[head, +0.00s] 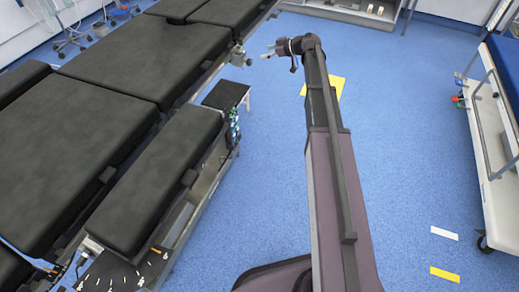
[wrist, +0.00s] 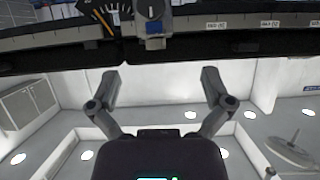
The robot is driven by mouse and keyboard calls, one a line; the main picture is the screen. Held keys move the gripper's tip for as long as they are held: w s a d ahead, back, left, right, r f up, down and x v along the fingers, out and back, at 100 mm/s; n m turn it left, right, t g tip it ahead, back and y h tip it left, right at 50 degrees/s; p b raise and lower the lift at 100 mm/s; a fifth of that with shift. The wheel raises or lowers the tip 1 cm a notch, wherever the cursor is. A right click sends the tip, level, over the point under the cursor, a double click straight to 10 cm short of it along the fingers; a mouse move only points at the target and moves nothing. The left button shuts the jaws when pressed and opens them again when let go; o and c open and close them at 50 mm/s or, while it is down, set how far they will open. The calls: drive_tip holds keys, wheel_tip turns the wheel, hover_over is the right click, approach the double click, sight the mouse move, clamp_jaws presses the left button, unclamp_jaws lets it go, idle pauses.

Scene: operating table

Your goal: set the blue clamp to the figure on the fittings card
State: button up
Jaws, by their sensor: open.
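My gripper (wrist: 158,78) is open and empty in the wrist view, its two fingers wide apart. Beyond the fingertips, at the top edge, is a clamp (wrist: 152,43) on a grey rail, with a pale round knob (wrist: 152,10) on a bluish-grey body. A dark dial with white ticks and an orange mark (wrist: 108,16) sits left of the knob. The ticks' figures are not readable. In the head view my gripper (head: 268,52) points left at the table's side, apart from a small grey fitting (head: 240,57). I cannot pick out the fittings card.
The black-padded operating table (head: 75,95) fills the left. White labels (wrist: 215,26) with unreadable print line the rail. A small dark side pad (head: 225,95) and coloured items (head: 233,130) are at the table's side. A bed (head: 495,120) stands right; blue floor lies between.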

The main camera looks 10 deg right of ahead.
drive_tip(key=s+a+f+m+g+h+b, duration=0.2)
drive_tip(key=s+a+f+b, duration=0.1)
drive_tip(key=s+f, duration=0.5)
drive_tip(key=s+a+f+m+g+h+b, duration=0.2)
drive_tip(key=s+f+b, duration=0.3)
drive_tip(key=s, duration=0.6)
drive_tip(key=s+a+f+m+g+h+b, duration=0.2)
drive_tip(key=s+a+f+m+h+b, duration=0.2)
drive_tip(key=s+f, duration=0.6)
drive_tip(key=shift+s+a+f+g+b, duration=0.3)
drive_tip(key=shift+a+g, duration=0.1)
drive_tip(key=shift+a, duration=0.2)
drive_tip(key=w+d+r+n+t+y+p, duration=0.2)
drive_tip(key=w+d+r+p, duration=0.1)
drive_tip(key=w+r, duration=0.5)
drive_tip(key=w+d+r+n+t+y+p, duration=0.2)
drive_tip(key=w+r+p, duration=0.4)
drive_tip(key=w, duration=0.6)
drive_tip(key=w+d+r+n+t+y+p, duration=0.3)
drive_tip(key=w+d+r+n+y+p, duration=0.1)
drive_tip(key=w+r, duration=0.6)
drive_tip(key=shift+d+r+p, duration=0.5)
drive_tip(key=shift+d+r, duration=0.05)
drive_tip(key=shift+d, duration=0.25)
drive_tip(key=shift+w, duration=0.1)
